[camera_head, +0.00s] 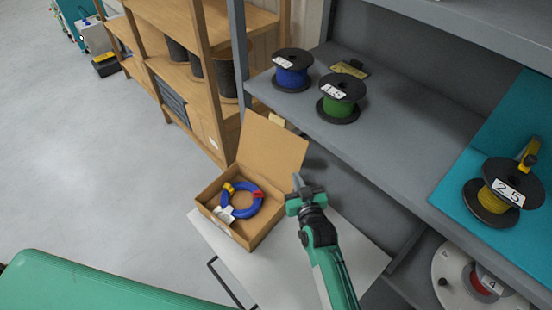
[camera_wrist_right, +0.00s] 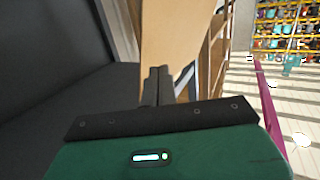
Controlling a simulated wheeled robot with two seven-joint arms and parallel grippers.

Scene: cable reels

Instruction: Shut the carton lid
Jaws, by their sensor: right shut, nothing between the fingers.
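The carton (camera_head: 262,232) is a brown cardboard box on a pale surface, with a coil of blue cable (camera_head: 243,207) inside. Its lid (camera_head: 272,147) stands up from the box's far side, open and tilted back. My right gripper (camera_head: 297,180) is shut and empty, just right of the lid and above the carton's right side. In the right wrist view the shut fingers (camera_wrist_right: 158,85) point at a brown panel, which looks like the lid (camera_wrist_right: 170,35). I cannot tell whether they touch it. My left gripper is not in view.
A grey shelf (camera_head: 330,135) at the right holds a blue reel (camera_head: 291,77), a green reel (camera_head: 341,107) and a yellow reel (camera_head: 506,196). A wooden rack (camera_head: 205,70) stands behind the carton. Bare pale surface (camera_head: 350,255) lies right of the carton. Open floor is at the left.

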